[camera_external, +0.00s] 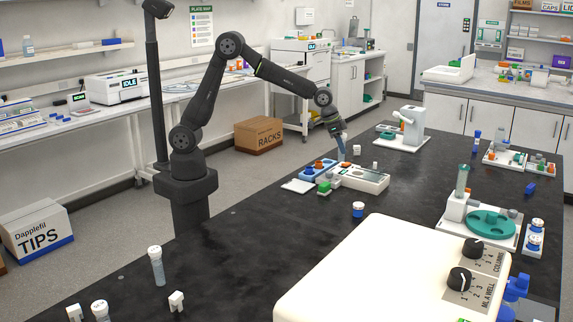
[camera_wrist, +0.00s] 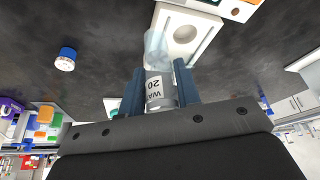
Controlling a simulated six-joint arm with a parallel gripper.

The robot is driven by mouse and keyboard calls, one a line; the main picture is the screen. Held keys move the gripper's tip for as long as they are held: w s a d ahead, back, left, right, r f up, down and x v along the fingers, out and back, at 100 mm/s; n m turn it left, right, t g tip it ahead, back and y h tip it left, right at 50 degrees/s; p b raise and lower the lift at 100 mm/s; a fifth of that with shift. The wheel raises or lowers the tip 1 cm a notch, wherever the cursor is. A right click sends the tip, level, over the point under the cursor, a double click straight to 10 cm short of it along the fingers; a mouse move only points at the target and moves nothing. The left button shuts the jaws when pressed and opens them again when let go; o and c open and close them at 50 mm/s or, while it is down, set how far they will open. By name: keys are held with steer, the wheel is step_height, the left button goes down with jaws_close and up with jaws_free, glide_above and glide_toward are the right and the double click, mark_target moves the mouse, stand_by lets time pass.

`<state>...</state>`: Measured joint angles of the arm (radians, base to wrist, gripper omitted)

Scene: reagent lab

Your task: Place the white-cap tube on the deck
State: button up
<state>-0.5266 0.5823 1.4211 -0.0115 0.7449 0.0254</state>
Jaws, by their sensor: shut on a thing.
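In the wrist view my gripper (camera_wrist: 158,75) is shut on a clear tube (camera_wrist: 156,45) with a white printed label. The label reads in part "WA" and "20". Its cap is hidden, so I cannot tell the cap's colour. In the external view my gripper (camera_external: 341,146) points down above the far part of the black bench (camera_external: 250,235), close to a white block with recesses (camera_external: 362,178). In the wrist view a pale square plate with a round recess (camera_wrist: 205,22) lies beyond the tube's end. A white-topped clear tube (camera_external: 157,270) stands at the near left of the bench.
A blue-and-white round container (camera_external: 358,209) stands on the bench, also in the wrist view (camera_wrist: 65,59). A large cream housing with knobs (camera_external: 370,275) fills the near right. A green-disc device (camera_external: 491,225) stands behind it. The middle left of the bench is clear.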

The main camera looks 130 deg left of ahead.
steer(key=s+a+n+y, duration=0.1)
steer(key=s+a+n, duration=0.1)
steer(key=s+a, duration=0.45)
steer(key=s+a+n, duration=0.1)
steer(key=s+a, duration=0.3)
steer(key=a, duration=0.5)
steer(key=shift+g, duration=0.4)
steer(key=shift+s+a+f, duration=0.75)
steer(key=shift+a+f, duration=1.1)
steer(key=shift+s+a+f, duration=0.75)
steer(key=shift+a+f, duration=1.1)
steer(key=shift+a, duration=0.05)
steer(key=shift+s+a+f, duration=0.75)
steer(key=shift+a+f, duration=1.1)
steer(key=shift+f, duration=0.1)
steer(key=o, duration=0.9)
steer(key=shift+o, duration=0.2)
steer(key=shift+r, duration=0.35)
steer(key=v, duration=1.1)
steer(key=shift+s+d+r, duration=0.15)
steer(key=shift+r, duration=0.05)
steer(key=shift+f, duration=0.1)
